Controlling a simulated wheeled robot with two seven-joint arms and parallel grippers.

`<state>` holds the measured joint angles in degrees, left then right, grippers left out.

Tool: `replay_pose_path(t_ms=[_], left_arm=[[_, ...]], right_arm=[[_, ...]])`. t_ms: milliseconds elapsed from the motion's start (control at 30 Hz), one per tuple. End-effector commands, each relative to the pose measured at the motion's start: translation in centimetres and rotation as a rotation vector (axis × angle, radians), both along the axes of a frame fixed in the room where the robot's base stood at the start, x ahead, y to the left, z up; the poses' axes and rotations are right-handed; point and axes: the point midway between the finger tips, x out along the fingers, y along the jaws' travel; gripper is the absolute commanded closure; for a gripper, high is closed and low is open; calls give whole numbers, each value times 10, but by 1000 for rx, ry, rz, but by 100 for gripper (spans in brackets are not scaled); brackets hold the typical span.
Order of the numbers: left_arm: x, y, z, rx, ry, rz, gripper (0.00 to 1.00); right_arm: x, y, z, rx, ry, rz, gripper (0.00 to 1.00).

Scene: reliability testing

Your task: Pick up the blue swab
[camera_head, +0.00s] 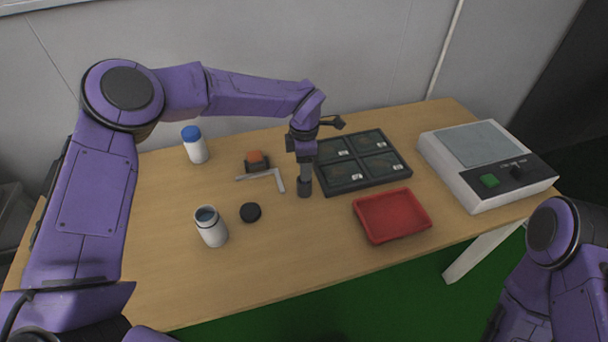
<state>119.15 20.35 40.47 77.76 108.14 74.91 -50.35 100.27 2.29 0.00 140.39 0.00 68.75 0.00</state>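No blue swab can be clearly picked out in the head view. A white bottle with a blue cap (194,142) stands at the back left of the table. An open white bottle (212,231) stands nearer, with a dark bluish mouth. My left gripper (304,188) points down over the table, between the black tray and the metal L-shaped piece. Its fingers are too small and dark to tell whether they are open or hold anything. My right arm shows at the lower right; its gripper is out of the picture.
A black compartment tray (359,187) lies right of my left gripper. A red tray (393,216) is nearer. A white device (447,173) with a green button stands right. A black disc (250,212), metal L-piece (279,180) and orange-topped block (256,158) lie left. The front table is clear.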

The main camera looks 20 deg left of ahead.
Motion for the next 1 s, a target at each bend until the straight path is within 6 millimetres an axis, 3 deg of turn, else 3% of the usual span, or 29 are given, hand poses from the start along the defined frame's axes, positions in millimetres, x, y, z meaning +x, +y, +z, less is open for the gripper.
replay_pose_path(t_ms=[33, 133, 433, 533, 867, 1000], left_arm=[[0, 0, 0, 0, 0, 0, 66], [0, 0, 0, 0, 0, 0, 99], [0, 0, 0, 0, 1, 0, 100], [0, 0, 11, -1, 0, 0, 100], [0, 0, 86, 0, -1, 0, 100], [0, 0, 117, 34, 21, -1, 100]], right_arm=[[0, 0, 0, 0, 0, 0, 2], [0, 0, 0, 0, 0, 0, 2], [0, 0, -1, 0, 0, 0, 2], [0, 0, -3, 0, 0, 0, 2], [0, 0, -12, 0, 0, 0, 2], [0, 0, 7, 0, 0, 0, 2]])
